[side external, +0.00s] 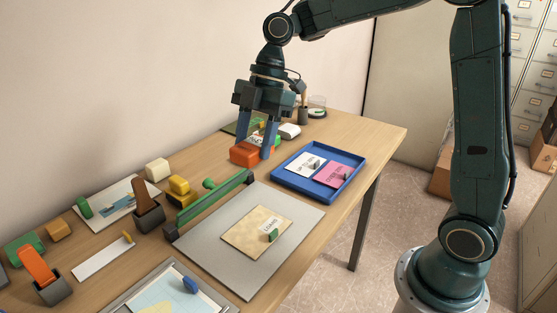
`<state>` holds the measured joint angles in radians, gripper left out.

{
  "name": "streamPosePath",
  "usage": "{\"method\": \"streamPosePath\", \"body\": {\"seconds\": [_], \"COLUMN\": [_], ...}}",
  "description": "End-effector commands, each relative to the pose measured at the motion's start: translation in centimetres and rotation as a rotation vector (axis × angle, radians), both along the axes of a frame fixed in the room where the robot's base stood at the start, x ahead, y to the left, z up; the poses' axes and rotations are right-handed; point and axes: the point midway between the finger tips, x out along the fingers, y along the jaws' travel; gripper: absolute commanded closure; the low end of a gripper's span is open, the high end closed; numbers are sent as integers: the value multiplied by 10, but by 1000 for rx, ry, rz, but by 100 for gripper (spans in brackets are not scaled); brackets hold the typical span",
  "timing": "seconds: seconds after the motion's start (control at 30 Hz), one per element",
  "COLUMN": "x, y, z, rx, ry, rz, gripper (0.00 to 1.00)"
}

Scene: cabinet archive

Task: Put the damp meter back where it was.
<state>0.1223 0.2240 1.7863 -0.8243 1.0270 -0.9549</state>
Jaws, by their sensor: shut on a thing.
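My gripper (255,149) is over the back part of the table, pointing down. Its two blue fingers are shut on an orange-red block (244,154). I take this to be the damp meter, but no label on it can be read. The block is at or just above the table top; I cannot tell if it touches. The fingers hide part of it and some of what lies behind.
A blue tray (345,186) with a white and a pink card is right of my gripper. In front are a green bar (212,203) and a grey board (285,248) with a tan sheet. Several small blocks and holders crowd the left. The table's back right corner (375,133) is clear.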

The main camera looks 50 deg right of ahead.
Motion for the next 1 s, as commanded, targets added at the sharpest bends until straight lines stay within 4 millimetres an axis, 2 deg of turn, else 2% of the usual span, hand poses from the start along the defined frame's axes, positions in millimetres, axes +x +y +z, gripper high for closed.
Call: {"method": "streamPosePath", "body": {"seconds": [0.17, 0.37, 1.0], "x": [8, 33, 168], "y": [-2, -8, -47], "z": [1, 2, 0], "rx": [-3, -12, -27], "ry": [-1, 2, 3], "rz": [-21, -92, -532], "gripper": [83, 83, 83]}}
